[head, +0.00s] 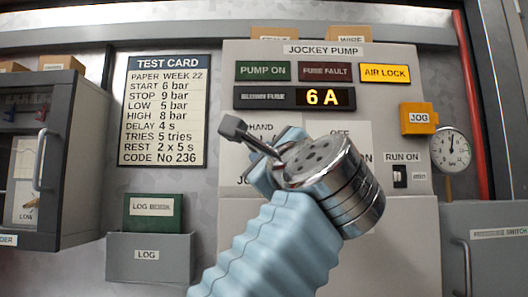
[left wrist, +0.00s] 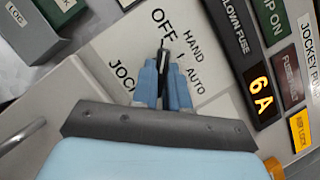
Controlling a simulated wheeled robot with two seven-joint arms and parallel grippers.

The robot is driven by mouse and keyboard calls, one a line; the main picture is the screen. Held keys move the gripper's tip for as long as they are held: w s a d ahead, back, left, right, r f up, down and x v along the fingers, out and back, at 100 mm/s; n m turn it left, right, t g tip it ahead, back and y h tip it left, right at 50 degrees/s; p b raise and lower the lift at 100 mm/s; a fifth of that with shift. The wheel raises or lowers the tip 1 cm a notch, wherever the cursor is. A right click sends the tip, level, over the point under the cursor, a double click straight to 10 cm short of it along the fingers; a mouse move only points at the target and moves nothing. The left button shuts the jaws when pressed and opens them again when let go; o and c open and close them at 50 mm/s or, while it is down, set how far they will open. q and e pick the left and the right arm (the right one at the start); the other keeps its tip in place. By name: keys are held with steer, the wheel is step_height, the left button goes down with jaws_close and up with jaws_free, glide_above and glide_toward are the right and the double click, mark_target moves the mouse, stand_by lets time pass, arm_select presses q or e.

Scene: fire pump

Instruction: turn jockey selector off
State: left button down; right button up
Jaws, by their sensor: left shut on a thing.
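The jockey selector shows in the left wrist view as a narrow dark lever with a pale line (left wrist: 163,52). My left gripper (left wrist: 164,78) is shut on it, with one blue finger on each side. The lever's upper end in that view lies just below the word OFF (left wrist: 163,25). HAND and AUTO (left wrist: 195,78) are printed to its right. Which mark the lever points at exactly, I cannot tell. In the head view my left wrist and hand hide the selector. My right gripper is not in view.
The jockey pump panel (head: 420,215) carries lit AIR LOCK (head: 385,73) and 6 A (head: 322,97) displays, an orange JOG box (head: 418,118) and a RUN ON switch (head: 400,176). A gauge (head: 450,150) and a red pipe (head: 472,105) stand right. A log holder (head: 150,258) is left.

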arm_select(q)
steer(key=shift+n, duration=0.3)
steer(key=c, duration=1.1)
jaws_free()
steer(key=shift+c, duration=0.2)
steer(key=shift+s, duration=0.1)
steer(key=b+v, duration=0.4)
steer(key=v, duration=0.9)
steer(key=shift+s+d, duration=0.2)
steer(key=shift+s, duration=0.1)
